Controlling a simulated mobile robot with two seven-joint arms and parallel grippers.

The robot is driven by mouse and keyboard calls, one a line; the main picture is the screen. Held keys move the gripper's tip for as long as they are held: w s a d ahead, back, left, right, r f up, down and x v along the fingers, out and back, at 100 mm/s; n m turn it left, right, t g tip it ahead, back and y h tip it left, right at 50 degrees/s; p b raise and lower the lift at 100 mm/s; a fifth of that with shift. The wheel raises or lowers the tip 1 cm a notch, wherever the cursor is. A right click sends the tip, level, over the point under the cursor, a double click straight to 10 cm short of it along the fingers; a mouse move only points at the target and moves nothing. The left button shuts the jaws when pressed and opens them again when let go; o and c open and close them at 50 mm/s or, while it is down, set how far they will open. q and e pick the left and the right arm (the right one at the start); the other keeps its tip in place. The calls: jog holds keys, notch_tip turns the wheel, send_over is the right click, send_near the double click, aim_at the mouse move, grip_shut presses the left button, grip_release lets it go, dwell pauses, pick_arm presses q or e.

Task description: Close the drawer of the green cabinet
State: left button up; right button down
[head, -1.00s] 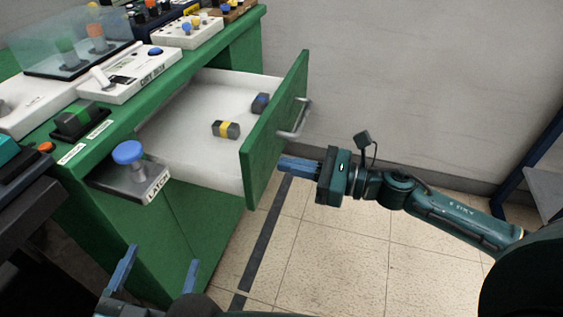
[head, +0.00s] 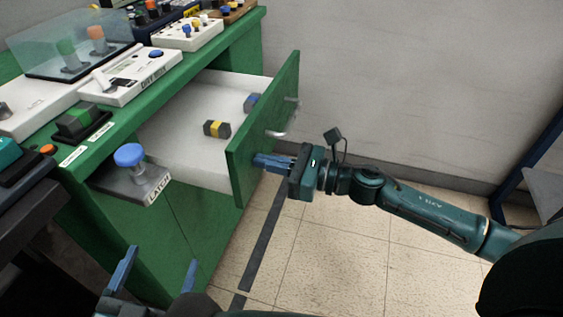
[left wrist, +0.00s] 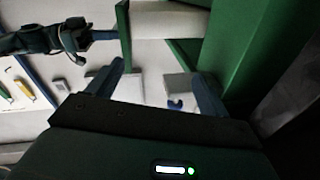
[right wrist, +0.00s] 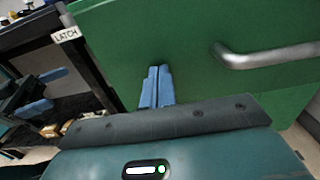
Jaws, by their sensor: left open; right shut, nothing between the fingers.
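The green cabinet (head: 195,215) stands at the left in the head view. Its drawer (head: 190,160) has a white inside and is pulled partly out. The drawer's green front (head: 262,130) carries a metal handle (head: 283,128), also seen in the right wrist view (right wrist: 265,56). My right gripper (head: 258,161) is shut and empty, its fingertips at the outer face of the drawer front, below the handle; they seem to touch it. In the right wrist view its blue fingers (right wrist: 156,88) point at the green panel. My left gripper (head: 158,268) is open and empty, low in front of the cabinet.
Two small blocks, one with a yellow band (head: 217,129) and one with blue (head: 252,102), lie in the drawer. A blue-knobbed latch unit (head: 132,175) sits at the cabinet's front edge. Switch boxes (head: 130,75) cover the top. Floor right of the drawer is clear.

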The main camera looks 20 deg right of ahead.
jog(key=x, duration=1.8)
jog(key=shift+b, duration=0.35)
jog(key=shift+w+a, duration=0.3)
jog(key=shift+a, duration=0.15)
pick_arm(q)
jog(key=shift+s+d+h, duration=0.1)
jog(key=shift+d+h, duration=0.2)
pick_arm(e)
jog(key=shift+r, duration=0.2)
pick_arm(q)
jog(key=shift+r, duration=0.1)
pick_arm(e)
jog(key=shift+w+r, duration=0.1)
